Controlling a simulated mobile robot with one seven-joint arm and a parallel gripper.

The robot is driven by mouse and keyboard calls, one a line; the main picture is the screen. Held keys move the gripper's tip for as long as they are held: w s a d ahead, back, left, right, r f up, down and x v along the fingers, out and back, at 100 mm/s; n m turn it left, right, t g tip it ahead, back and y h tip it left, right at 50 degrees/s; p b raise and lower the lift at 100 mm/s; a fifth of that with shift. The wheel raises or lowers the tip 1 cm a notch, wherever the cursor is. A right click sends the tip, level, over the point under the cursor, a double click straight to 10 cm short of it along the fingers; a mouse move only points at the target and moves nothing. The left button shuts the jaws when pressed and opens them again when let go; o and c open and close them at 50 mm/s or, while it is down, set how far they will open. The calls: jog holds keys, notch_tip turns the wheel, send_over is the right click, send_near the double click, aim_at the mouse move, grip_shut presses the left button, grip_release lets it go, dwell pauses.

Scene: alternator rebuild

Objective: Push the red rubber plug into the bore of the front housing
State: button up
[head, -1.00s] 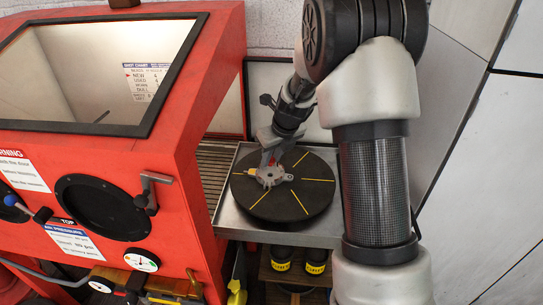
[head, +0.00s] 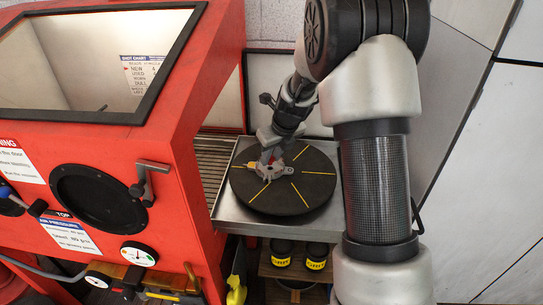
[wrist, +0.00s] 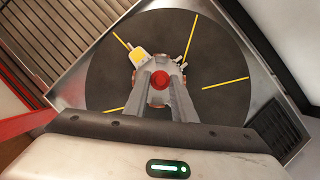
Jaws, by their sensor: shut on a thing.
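The red rubber plug (wrist: 159,81) shows as a round red end between my fingertips in the wrist view. My gripper (wrist: 160,76) is shut on it, one finger on each side. The front housing (head: 266,171) is a small grey part with arms, lying on the dark round turntable (head: 309,190) left of its centre. In the wrist view the housing (wrist: 157,102) is directly behind the plug and partly covered by my fingers. The bore is hidden behind the plug. I cannot tell whether the plug touches the housing or has entered it.
The turntable sits in a grey metal tray (head: 232,211). A red blasting cabinet (head: 187,195) stands close on the left, and pale wall panels (head: 455,110) on the right.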

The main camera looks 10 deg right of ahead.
jog(key=shift+f, duration=0.55)
jog(key=shift+f+p, duration=0.3)
jog(key=shift+f, duration=0.15)
dwell(3.0)
jog(key=o, duration=0.7)
jog(key=shift+r, duration=0.2)
jog(key=shift+r+p, duration=1.55)
jog(key=shift+p, duration=0.3)
